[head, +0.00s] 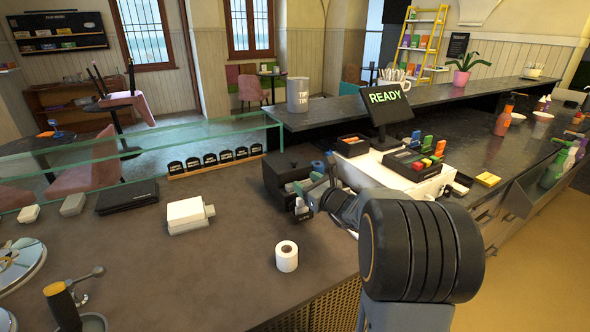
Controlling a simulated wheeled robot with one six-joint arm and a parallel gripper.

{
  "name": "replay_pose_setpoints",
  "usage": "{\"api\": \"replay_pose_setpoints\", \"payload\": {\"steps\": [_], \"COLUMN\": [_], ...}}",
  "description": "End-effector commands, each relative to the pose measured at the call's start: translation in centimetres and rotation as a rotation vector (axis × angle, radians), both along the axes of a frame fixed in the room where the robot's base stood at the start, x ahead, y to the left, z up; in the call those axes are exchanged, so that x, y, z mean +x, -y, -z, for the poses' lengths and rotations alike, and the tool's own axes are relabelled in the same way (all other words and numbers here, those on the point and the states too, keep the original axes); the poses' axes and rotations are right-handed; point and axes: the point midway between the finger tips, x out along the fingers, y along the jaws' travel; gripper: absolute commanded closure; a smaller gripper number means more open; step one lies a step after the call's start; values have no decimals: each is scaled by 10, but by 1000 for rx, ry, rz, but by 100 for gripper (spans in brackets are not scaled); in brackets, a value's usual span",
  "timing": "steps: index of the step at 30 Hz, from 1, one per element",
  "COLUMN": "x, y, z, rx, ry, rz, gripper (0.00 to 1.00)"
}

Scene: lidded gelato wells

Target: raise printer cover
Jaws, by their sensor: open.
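A dark boxy unit (281,166), which looks like the printer, stands on the brown counter just left of the register. Its front and right side are partly hidden by my arm, so I cannot tell clearly how its cover sits. My gripper (301,207) is open at the front of this unit, low over the counter. I cannot tell whether it touches the unit. A white paper roll (287,257) stands upright on the counter in front of my gripper.
A white box (187,213) and a black flat case (127,197) lie to the left. A row of black tags (215,162) stands behind. The register with a READY screen (385,98) is to the right. The counter's middle is mostly clear.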

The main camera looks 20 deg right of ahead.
Motion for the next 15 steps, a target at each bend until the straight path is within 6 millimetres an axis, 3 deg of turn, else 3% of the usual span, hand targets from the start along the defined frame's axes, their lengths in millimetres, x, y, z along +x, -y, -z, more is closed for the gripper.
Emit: {"api": "replay_pose_setpoints", "payload": {"steps": [3,6,15], "x": [6,12,59], "y": [25,35,32], "z": [8,9,8], "rx": [97,137,151], "ry": [13,20,21], "rz": [87,121,132], "gripper": [44,44,44]}}
